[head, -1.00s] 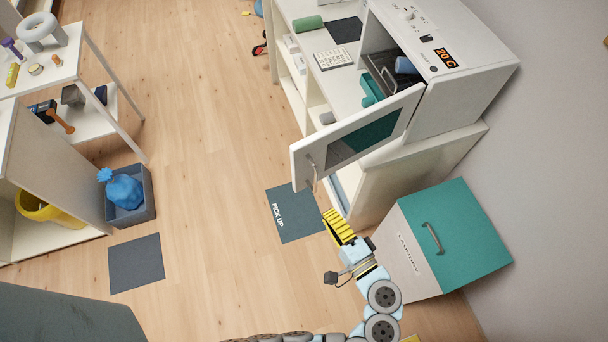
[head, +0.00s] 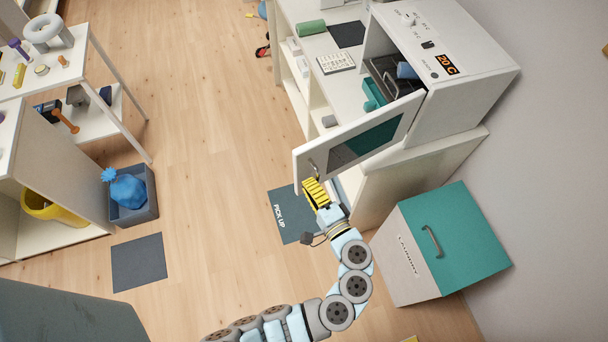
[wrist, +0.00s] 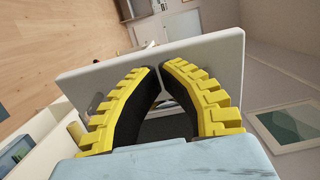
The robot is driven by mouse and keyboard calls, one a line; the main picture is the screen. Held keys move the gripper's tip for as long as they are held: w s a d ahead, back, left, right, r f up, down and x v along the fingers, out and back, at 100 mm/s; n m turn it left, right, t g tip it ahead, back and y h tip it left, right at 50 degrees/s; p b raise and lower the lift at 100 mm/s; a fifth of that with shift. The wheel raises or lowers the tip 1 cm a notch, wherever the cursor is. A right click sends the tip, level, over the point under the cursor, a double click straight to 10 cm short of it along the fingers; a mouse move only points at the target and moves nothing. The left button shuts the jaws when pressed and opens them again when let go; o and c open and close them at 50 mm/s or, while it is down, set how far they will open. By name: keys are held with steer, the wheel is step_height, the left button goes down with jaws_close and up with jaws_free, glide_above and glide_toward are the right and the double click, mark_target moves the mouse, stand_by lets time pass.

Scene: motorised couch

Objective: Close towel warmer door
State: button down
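The towel warmer (head: 450,80) is a white box with a "20 C" display on top of the cabinet at the back right. Its white door (head: 400,108), with a dark teal window and a metal handle (head: 313,167), stands wide open toward the left. My gripper (head: 313,186) has yellow ribbed fingers and is at the door's free end, just below the handle.
A laundry box (head: 450,240) with a teal lid stands right of my arm. A dark "PICK UP" mat (head: 285,210) lies on the floor beside the gripper. Shelves and a bin (head: 133,215) are at left. The middle floor is clear.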

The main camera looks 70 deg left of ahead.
steer(key=shift+p+x, duration=0.3)
steer(key=shift+x, duration=1.05)
steer(key=shift+a, duration=0.1)
